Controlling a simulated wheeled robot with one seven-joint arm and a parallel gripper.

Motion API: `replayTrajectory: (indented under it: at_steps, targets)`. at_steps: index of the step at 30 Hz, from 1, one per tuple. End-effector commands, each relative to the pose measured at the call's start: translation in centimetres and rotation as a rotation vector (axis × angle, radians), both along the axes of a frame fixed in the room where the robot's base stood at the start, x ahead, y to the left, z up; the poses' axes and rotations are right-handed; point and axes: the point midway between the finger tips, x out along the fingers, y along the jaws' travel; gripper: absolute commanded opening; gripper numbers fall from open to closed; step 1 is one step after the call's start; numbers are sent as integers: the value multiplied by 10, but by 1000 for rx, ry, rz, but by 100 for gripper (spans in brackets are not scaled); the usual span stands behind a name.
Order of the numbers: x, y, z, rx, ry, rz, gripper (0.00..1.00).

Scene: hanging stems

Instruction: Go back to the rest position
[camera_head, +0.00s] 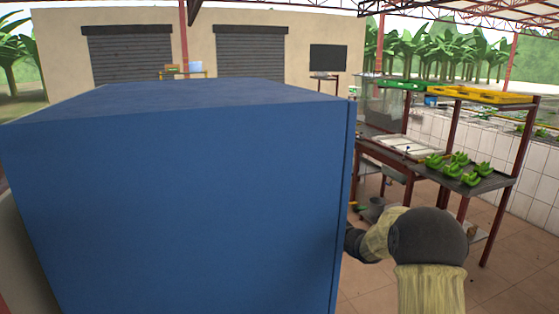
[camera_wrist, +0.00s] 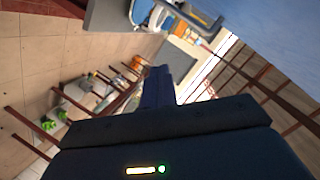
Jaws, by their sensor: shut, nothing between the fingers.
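My gripper (camera_wrist: 160,72) shows in the wrist view as dark, narrow fingers close together, shut and empty. Nothing is between or touching the fingertips that I can see. In the head view, my arm comes up at the lower right, with a dark rounded joint and pale yellowish links. It bends left toward the blue box, and the gripper itself is hidden there.
A large blue box (camera_head: 180,200) fills the left and centre of the head view, close to my arm. A rack holds green banana bunches (camera_head: 460,170) and a yellow tray (camera_head: 480,95) at right. Tiled floor (camera_head: 510,275) lies open at lower right.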

Motion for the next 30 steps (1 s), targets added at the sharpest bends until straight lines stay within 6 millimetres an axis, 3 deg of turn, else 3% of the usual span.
replayTrajectory:
  at_steps: [8, 15, 24, 27, 30]
  targets:
    - [-85, -36, -8, -420, 162, -132, 0]
    - [-190, -54, -29, -689, 404, -82, 0]
    - [-329, -47, -54, -840, 687, 147, 0]
    - [-368, -34, -62, -824, 752, 215, 0]
    - [-392, -22, -68, -795, 788, 239, 0]
